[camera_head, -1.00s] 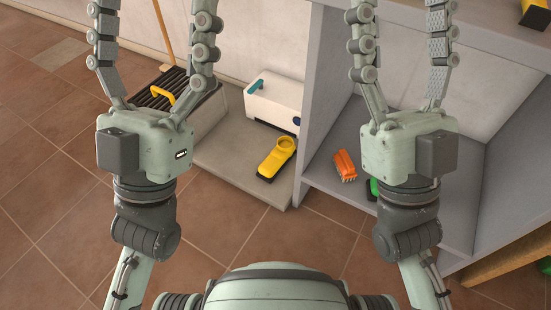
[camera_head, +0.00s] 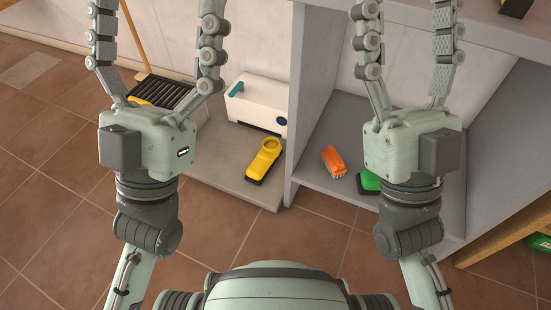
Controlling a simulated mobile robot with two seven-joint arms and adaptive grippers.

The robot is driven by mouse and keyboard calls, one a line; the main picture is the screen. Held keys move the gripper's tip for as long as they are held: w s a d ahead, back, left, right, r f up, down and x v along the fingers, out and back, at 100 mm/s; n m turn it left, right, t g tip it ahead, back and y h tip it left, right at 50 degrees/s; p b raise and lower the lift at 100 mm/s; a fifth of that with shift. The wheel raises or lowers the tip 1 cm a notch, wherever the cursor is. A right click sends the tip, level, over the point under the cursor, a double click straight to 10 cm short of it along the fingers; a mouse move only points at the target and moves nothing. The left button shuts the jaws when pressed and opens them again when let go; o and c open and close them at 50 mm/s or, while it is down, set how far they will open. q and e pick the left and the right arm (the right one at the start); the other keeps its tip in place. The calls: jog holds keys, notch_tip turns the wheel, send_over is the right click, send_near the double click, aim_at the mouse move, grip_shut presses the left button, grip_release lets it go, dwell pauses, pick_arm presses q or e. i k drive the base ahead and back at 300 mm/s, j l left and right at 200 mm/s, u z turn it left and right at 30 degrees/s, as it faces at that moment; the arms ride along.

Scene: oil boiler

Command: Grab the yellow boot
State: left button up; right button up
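The yellow boot (camera_head: 264,160), with a dark sole and a round opening at its upper end, lies on a low grey slab just left of the shelf's upright panel. My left gripper (camera_head: 158,14) points to the top of the view with its fingers spread wide and nothing between them. It is to the left of the boot and apart from it. My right gripper (camera_head: 404,14) is also spread open and empty, in front of the shelf unit and right of the boot. The very tips of the fingers reach the top edge of the view.
A white box (camera_head: 258,104) with a teal handle stands behind the boot. A grey shelf unit (camera_head: 293,110) holds an orange brush-like item (camera_head: 334,161) and a green item (camera_head: 369,182). A black-ribbed crate (camera_head: 160,90) is partly behind my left gripper. Tiled floor (camera_head: 60,190) is clear at left.

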aim_at(271, 150)
jog(key=j+z, duration=1.05)
jog(key=z, duration=0.2)
jog(key=i, duration=0.5)
